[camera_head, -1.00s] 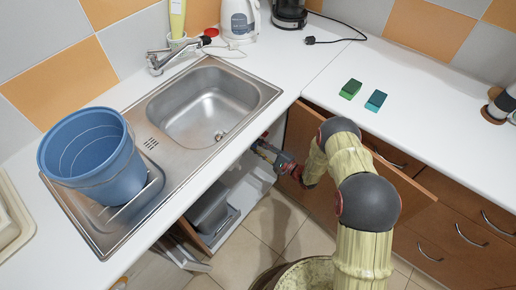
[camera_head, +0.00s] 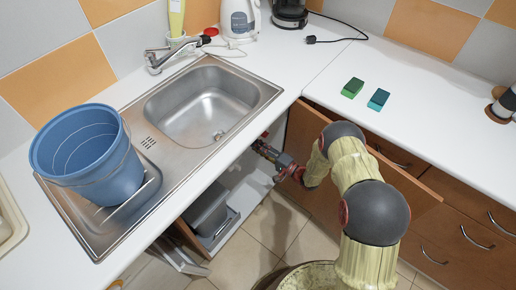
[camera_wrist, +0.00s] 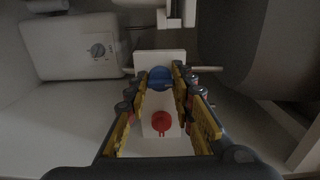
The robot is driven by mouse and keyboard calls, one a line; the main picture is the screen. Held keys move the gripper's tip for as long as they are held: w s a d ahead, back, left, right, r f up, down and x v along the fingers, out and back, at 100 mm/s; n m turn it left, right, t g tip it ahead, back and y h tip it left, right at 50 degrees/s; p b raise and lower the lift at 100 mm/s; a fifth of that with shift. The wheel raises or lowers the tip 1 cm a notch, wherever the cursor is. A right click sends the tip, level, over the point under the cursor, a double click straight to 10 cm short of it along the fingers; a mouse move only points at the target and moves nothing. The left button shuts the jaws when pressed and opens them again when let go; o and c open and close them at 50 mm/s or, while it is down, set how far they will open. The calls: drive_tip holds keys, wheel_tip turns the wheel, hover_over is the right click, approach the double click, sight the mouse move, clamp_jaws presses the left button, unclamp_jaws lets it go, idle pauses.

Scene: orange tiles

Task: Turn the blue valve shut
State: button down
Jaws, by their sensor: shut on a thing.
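The blue valve (camera_wrist: 160,78) is a small round knob on a white plate under the sink, seen in the wrist view. My gripper (camera_wrist: 160,84) reaches into the open cabinet, with its yellow-lined fingers on both sides of the blue valve. The fingertips are shut on the knob's left and right sides. A red valve (camera_wrist: 162,122) sits lower on the same plate, between the fingers but untouched.
The steel sink (camera_head: 203,108) and counter lie above my gripper. An open wooden door (camera_head: 303,120) stands close beside my arm. A grey bin (camera_head: 208,212) is low in the cabinet. A white box with a grey dial (camera_wrist: 97,50) is left of the valves. A blue bucket (camera_head: 88,158) stands on the drainboard.

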idle(0.3)
drive_tip(key=c, duration=1.6)
unclamp_jaws()
drive_tip(key=shift+o, duration=0.5)
drive_tip(key=v, duration=1.2)
